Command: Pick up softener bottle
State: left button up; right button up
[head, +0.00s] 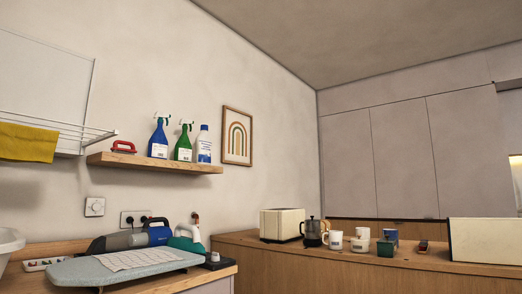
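A white and blue bottle (204,145) without a trigger stands upright at the right end of the wooden wall shelf (135,162). It looks like the softener bottle, but its label is too small to read. A green spray bottle (183,147) stands just left of it, and a blue spray bottle (158,140) stands further left. Neither of my grippers is in view, and nothing touches the bottles.
A red-handled brush (123,147) lies on the shelf's left part. Below, an ironing board (125,267), a handheld vacuum (130,238) and an iron (187,239) crowd the worktop. A toaster (281,224), a coffee pot (313,232) and mugs (336,240) stand on the right counter.

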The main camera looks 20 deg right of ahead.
aim_at(203, 141)
jog(key=z, duration=0.2)
jog(key=u, duration=0.6)
jog(key=i+l+u, duration=0.35)
jog(key=l+u, duration=0.35)
jog(key=i+l+u, duration=0.2)
jog(key=l+u, duration=0.15)
